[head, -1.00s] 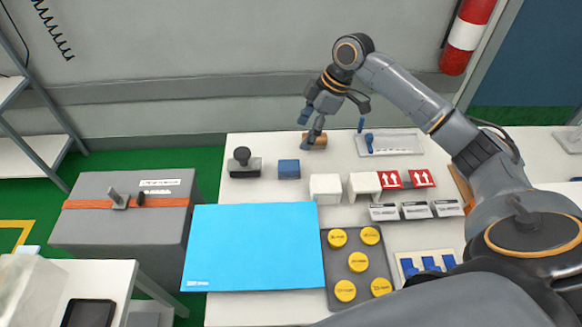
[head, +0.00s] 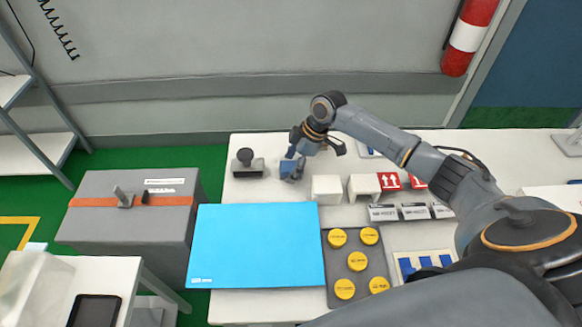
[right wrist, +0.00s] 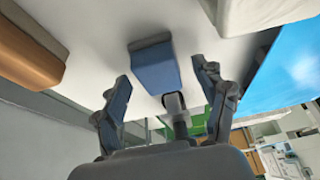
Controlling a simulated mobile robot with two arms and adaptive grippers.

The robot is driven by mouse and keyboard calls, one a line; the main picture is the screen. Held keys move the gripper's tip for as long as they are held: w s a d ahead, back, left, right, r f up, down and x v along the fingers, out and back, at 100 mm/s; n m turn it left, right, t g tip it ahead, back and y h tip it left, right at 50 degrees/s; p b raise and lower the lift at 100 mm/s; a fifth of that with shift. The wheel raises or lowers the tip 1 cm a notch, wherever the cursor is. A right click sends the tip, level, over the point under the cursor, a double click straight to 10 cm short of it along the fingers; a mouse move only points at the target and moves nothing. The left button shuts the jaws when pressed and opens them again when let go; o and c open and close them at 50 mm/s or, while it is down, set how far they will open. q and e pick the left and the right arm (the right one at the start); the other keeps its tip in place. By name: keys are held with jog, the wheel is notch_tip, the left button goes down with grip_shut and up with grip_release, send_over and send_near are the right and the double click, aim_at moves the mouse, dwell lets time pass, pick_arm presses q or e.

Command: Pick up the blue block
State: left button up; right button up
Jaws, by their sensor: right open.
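The blue block (head: 287,169) stands on the white table, right of the black stamp (head: 245,164). My right gripper (head: 295,166) is at the block in the head view and partly covers it. In the right wrist view the blue block (right wrist: 153,66) is ahead, in line with the gap between the two spread fingers of my right gripper (right wrist: 163,85). The gripper is open and holds nothing; I cannot tell whether a finger touches the block. My left gripper is not in view.
White blocks (head: 326,188) stand close to the right. A bright blue mat (head: 255,247) lies in front, beside a grey board of yellow discs (head: 340,265). A brown object (right wrist: 25,50) shows in the right wrist view. A grey box (head: 125,225) stands at the left.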

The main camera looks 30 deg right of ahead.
jog(key=shift+a+f, duration=0.15)
jog(key=shift+f, duration=0.2)
jog(key=c, duration=1.2)
jog(key=shift+r, duration=0.15)
jog(key=shift+c, duration=0.2)
jog(key=shift+w+r, duration=0.1)
jog(key=shift+r, duration=0.55)
jog(key=s+a+r+b, duration=0.2)
jog(key=s+a+r, duration=0.2)
jog(key=s+r, duration=0.7)
jog(key=shift+s+r, duration=0.25)
jog(key=shift+s, duration=1)
jog(key=shift+a, duration=0.1)
